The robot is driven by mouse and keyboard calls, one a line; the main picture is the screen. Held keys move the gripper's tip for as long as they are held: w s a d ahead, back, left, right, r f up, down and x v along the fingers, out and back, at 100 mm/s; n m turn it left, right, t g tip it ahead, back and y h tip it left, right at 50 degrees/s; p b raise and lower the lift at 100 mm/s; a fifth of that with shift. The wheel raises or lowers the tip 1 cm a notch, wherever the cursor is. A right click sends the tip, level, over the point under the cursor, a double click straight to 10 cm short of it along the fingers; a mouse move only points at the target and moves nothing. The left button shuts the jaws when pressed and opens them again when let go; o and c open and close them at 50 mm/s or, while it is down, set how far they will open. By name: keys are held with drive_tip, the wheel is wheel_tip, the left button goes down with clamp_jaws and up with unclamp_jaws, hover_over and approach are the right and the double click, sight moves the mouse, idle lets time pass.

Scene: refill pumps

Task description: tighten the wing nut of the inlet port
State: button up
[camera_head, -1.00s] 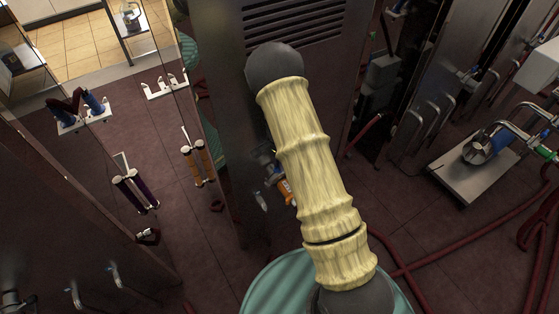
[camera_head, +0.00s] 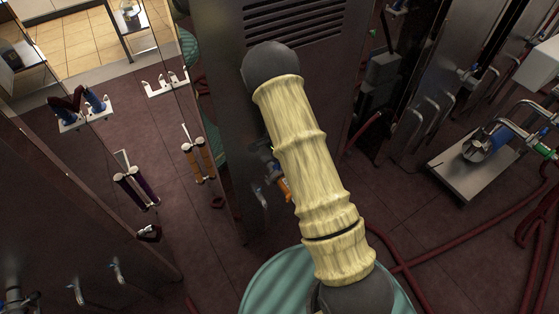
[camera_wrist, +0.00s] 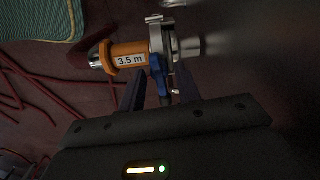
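In the wrist view the inlet port (camera_wrist: 190,47) is a metal stub on the dark steel at the right. A metal clamp (camera_wrist: 160,38) joins it to an orange hose end (camera_wrist: 127,56) labelled "3.5 m". The blue wing nut (camera_wrist: 157,73) hangs below the clamp. My gripper (camera_wrist: 159,88) is open, one dark finger on each side of the wing nut; contact is not clear. In the head view the orange hose end (camera_head: 284,189) shows just left of my arm, which hides my gripper.
Dark red hoses (camera_wrist: 28,110) lie on the floor, and a green ribbed surface (camera_wrist: 42,18) is at the upper left of the wrist view. A steel cabinet with a louvred vent (camera_head: 300,22) stands behind my arm. A pump on a plate (camera_head: 480,165) stands at the right.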

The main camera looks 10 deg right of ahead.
wheel_tip(320, 180, up, 18)
drive_tip(key=shift+f, duration=0.25)
idle(0.5)
drive_tip(key=shift+a, duration=0.1)
drive_tip(key=s+r+n+t+p, duration=0.1)
drive_tip(key=s+r+n+p, duration=0.2)
drive_tip(key=s+r+n, duration=0.3)
drive_tip(key=s+r+n+t+p, duration=0.1)
drive_tip(key=s+r+n+p, duration=0.3)
drive_tip(key=s, duration=1.1)
wheel_tip(320, 180, up, 4)
drive_tip(key=n, duration=0.3)
drive_tip(key=shift+d+t, duration=0.3)
drive_tip(key=shift+d, duration=0.05)
drive_tip(key=shift+r, duration=0.1)
